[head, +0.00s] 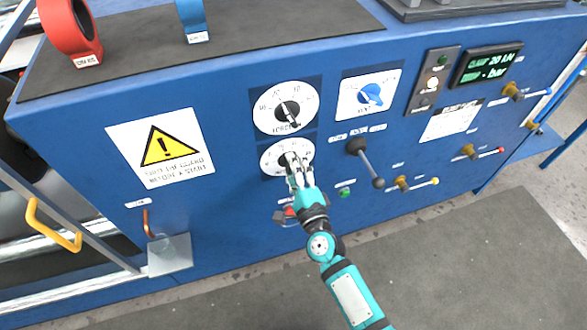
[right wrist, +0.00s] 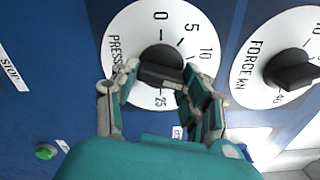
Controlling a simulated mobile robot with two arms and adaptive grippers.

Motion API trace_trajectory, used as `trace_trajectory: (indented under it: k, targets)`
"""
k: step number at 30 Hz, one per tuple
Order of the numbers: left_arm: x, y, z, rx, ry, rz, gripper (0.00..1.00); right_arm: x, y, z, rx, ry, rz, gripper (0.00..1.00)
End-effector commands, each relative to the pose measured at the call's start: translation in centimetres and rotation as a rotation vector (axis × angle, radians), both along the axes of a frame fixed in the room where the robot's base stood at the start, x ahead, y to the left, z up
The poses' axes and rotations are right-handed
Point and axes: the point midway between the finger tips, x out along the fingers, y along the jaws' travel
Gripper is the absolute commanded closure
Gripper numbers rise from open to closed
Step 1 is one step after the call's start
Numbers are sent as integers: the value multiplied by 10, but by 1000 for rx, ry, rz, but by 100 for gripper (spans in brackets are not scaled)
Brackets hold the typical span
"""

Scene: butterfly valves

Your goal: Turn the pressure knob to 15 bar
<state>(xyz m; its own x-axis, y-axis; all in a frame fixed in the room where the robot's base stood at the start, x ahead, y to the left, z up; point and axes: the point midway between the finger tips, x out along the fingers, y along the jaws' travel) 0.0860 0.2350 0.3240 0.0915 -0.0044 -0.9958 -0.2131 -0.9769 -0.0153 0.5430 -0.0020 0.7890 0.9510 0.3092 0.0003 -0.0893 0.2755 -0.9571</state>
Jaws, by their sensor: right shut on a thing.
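The pressure dial (head: 268,160) is a white disc with a black knob, low on the blue panel in the head view. In the right wrist view the black pressure knob (right wrist: 160,62) sits at the centre of the white scale (right wrist: 128,42), which shows 0, 5, 10 and 25. My right gripper (head: 294,168) is shut on the knob, with one finger on each side of it in the right wrist view (right wrist: 160,76). The fingers hide part of the scale, and I cannot tell exactly which mark the knob points to. My left gripper is not in view.
The force dial (head: 287,108) is just above, with its own black knob (right wrist: 290,70). A blue knob (head: 371,95), a black lever (head: 366,163) and a green button (head: 344,192) are to the right. A digital display (head: 487,65) is at upper right; its bar value is unclear.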

Motion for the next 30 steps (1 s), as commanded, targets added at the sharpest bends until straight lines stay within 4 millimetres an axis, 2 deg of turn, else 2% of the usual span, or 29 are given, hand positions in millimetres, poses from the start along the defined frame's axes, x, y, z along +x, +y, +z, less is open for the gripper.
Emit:
trace_trajectory:
  k: [15, 16, 21, 30]
  targets:
    - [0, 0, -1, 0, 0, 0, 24, 0, -1, -1, 19, 8, -2, 87]
    - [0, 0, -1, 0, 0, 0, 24, 0, -1, -1, 19, 8, -2, 53]
    - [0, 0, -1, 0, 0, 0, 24, 0, 0, -1, 19, 7, -1, 31]
    - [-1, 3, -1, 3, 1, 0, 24, -1, -1, -1, 19, 7, -1, 31]
